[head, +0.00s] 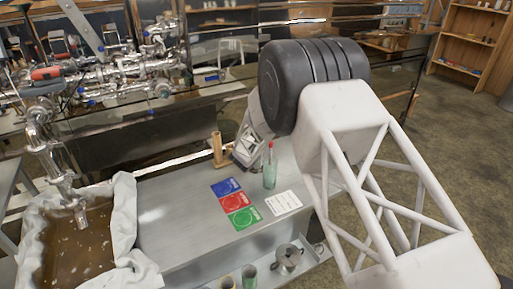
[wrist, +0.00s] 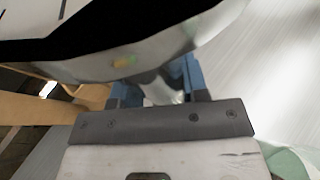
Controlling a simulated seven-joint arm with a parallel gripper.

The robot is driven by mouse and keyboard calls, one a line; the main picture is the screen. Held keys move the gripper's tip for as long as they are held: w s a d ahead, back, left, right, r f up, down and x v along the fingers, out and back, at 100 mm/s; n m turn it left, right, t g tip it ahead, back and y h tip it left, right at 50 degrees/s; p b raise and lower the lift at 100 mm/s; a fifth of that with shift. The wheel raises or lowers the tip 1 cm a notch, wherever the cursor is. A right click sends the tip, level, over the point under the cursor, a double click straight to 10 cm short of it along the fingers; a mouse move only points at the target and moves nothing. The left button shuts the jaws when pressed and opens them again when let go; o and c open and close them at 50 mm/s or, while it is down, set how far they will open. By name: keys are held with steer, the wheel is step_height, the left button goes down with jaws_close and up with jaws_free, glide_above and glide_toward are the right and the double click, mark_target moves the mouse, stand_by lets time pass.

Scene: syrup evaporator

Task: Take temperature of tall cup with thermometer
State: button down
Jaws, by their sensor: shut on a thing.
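My gripper (head: 236,158) is low over the back of the metal table, beside a small wooden stand. In the wrist view, its blue-tipped fingers (wrist: 160,88) are shut on a pale, silvery thing, apparently the thermometer (wrist: 125,55); its large rounded pale body with a black part fills the top. Its stem is mostly hidden by the gripper. Two cups stand at the front edge in the head view, cut off by the frame: a greenish one (head: 249,276) and a yellowish one (head: 228,283). I cannot tell which is the tall cup.
The wooden stand (head: 218,150) is just left of my gripper. A greenish bottle with a red top (head: 269,170) stands to the right. Blue, red (head: 236,202) and green cards and a white sheet (head: 284,203) lie flat. A metal pot (head: 287,258) stands in front; brown liquid (head: 85,245) fills a cloth-lined basin left.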

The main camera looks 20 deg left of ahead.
steer(key=shift+f, duration=0.2)
stand_by(0.7)
steer(key=c, duration=0.5)
jaws_free()
steer(key=shift+f, duration=0.1)
steer(key=shift+c, duration=0.2)
steer(key=o, duration=0.5)
steer(key=shift+o, duration=0.2)
steer(key=shift+s, duration=0.15)
steer(key=v, duration=0.7)
stand_by(0.5)
steer(key=shift+s, duration=0.15)
stand_by(0.4)
